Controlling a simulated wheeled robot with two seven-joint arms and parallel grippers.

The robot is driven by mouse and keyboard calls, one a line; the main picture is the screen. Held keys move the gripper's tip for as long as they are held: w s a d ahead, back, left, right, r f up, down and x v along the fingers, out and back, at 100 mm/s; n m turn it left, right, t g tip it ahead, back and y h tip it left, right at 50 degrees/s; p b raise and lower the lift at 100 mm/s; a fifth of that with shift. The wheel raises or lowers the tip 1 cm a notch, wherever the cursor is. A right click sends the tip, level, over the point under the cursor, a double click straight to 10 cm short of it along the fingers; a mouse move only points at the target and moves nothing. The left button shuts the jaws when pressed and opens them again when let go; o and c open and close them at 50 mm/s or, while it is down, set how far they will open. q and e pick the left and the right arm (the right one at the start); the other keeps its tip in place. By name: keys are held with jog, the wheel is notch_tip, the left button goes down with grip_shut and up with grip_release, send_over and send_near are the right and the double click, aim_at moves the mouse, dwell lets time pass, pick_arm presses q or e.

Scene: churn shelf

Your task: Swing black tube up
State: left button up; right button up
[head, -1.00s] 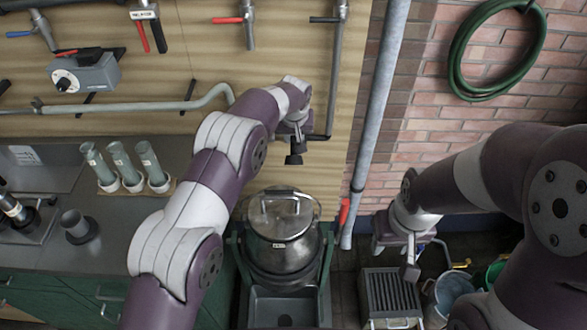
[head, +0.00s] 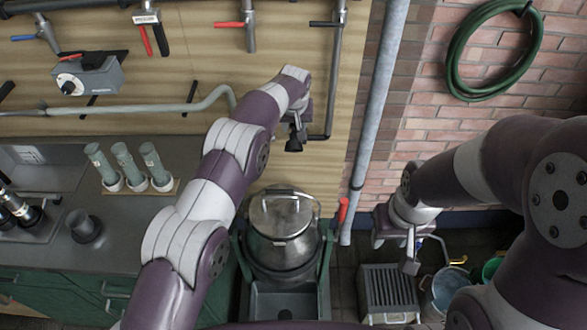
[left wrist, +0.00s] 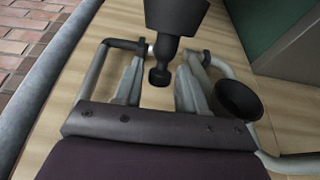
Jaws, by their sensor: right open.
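A long dark tube (head: 331,85) hangs along the wooden wall in the head view. Its lower end bends left towards my left gripper. My left gripper (head: 298,132) is close beside this bend; its arm hides part of the tube. In the left wrist view the two grey fingers of my left gripper (left wrist: 158,92) stand apart. A black cylinder with a small knob (left wrist: 160,75) shows between and beyond them, and I see no firm contact. A black cup-shaped end (left wrist: 238,100) lies right of the fingers. My right gripper (head: 405,258) is open and empty, low at the right.
A lidded metal churn (head: 283,245) stands below my left gripper. A pale vertical pipe (head: 377,100) runs right of the tube. A grey slatted box (head: 388,293) and a bucket (head: 450,287) stand below my right gripper. A green hose (head: 455,60) hangs on the brick wall.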

pick_arm(q)
jog(key=shift+o, duration=0.6)
jog(key=shift+r, duration=0.35)
jog(key=p+v, duration=0.2)
jog(key=v, duration=0.3)
jog(key=shift+s+r, duration=0.2)
jog(key=shift+r, duration=0.1)
jog(key=shift+s+r+p, duration=0.2)
jog(key=shift+r+p, duration=0.1)
jog(key=shift+p, duration=0.05)
jog(key=shift+w, duration=0.1)
